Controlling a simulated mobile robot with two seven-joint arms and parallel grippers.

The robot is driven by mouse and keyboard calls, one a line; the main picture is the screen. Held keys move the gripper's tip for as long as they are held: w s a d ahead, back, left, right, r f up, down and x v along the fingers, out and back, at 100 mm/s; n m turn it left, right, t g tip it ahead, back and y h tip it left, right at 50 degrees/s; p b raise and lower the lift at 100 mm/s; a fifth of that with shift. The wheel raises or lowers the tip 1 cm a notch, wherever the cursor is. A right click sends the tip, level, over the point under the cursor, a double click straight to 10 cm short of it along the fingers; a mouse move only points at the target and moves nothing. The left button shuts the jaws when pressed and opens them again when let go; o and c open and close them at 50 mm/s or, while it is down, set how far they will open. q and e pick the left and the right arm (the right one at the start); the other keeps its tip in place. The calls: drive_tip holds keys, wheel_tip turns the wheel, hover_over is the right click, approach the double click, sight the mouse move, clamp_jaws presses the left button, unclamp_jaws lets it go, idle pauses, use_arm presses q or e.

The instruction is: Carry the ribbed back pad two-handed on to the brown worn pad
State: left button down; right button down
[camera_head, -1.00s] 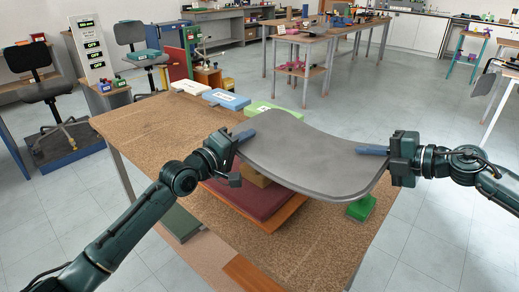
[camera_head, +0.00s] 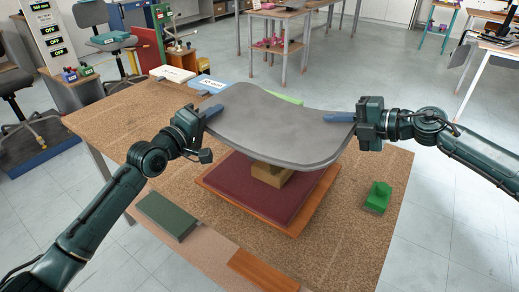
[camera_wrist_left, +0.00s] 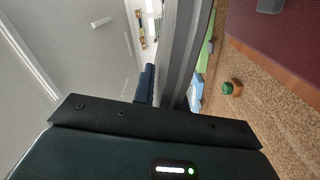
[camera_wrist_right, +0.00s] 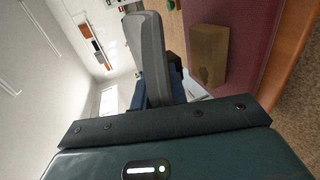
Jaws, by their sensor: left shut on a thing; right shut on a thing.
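The back pad is a grey, curved panel (camera_head: 280,125), held up above the table and sagging in the middle. My left gripper (camera_head: 208,113) is shut on its left edge, and my right gripper (camera_head: 328,118) on its right edge. It shows edge-on in the left wrist view (camera_wrist_left: 183,50) and the right wrist view (camera_wrist_right: 150,50). Below it a dark red pad (camera_head: 255,187) lies on an orange-brown board (camera_head: 222,190), with a tan block (camera_head: 268,174) on top.
The speckled brown table (camera_head: 345,225) bears a green block (camera_head: 377,197) at right. Blue (camera_head: 212,85) and white (camera_head: 172,74) blocks lie at the back. A dark green slab (camera_head: 166,215) is at front left. The table's right front is clear.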

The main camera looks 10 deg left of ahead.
use_arm(q)
drive_tip(key=shift+w+a+r, duration=0.2)
drive_tip(key=shift+w+a, duration=0.05)
drive_tip(key=shift+a, duration=0.2)
use_arm(e)
drive_tip(key=shift+w+a, duration=0.2)
drive_tip(key=shift+a, duration=0.2)
use_arm(q)
drive_tip(key=shift+d, duration=0.1)
use_arm(e)
drive_tip(key=shift+d+f, duration=0.1)
use_arm(q)
drive_tip(key=shift+f, duration=0.2)
use_arm(e)
drive_tip(key=shift+f, duration=0.15)
